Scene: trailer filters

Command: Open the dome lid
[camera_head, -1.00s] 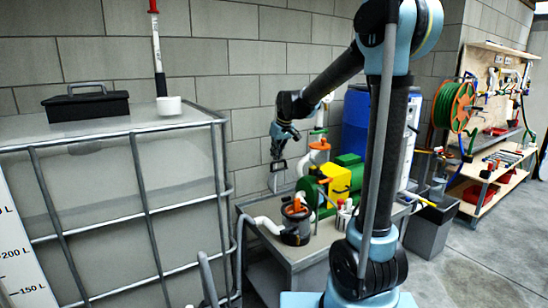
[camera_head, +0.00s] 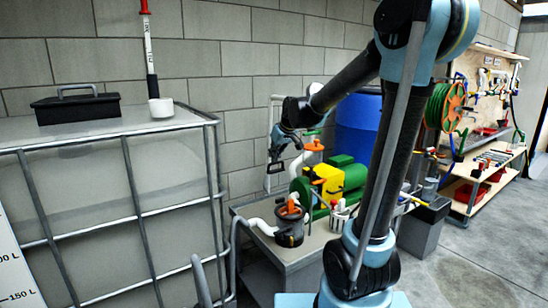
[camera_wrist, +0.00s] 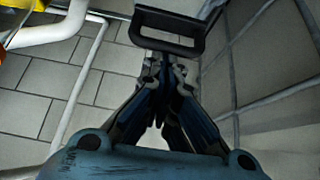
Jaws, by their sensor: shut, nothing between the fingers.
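I cannot pick out a dome lid for certain in either view. A filter pot (camera_head: 290,222) with an orange top stands on the grey cart, and a second orange-topped part (camera_head: 315,146) is behind it. My gripper (camera_head: 275,160) is pointed down, above and left of the filter pot and well apart from it. In the wrist view, its fingers (camera_wrist: 164,62) are shut, with a black bracket-shaped frame (camera_wrist: 140,42) at their tips. I cannot tell whether the frame touches or is fixed to them.
A caged tank (camera_head: 85,195) fills the left side, with a black toolbox (camera_head: 76,106) and a red-topped pole (camera_head: 150,50) on top. The grey cart (camera_head: 305,250) also bears a green and yellow pump (camera_head: 328,181). A blue barrel (camera_head: 356,125) stands behind. Floor is free at the right.

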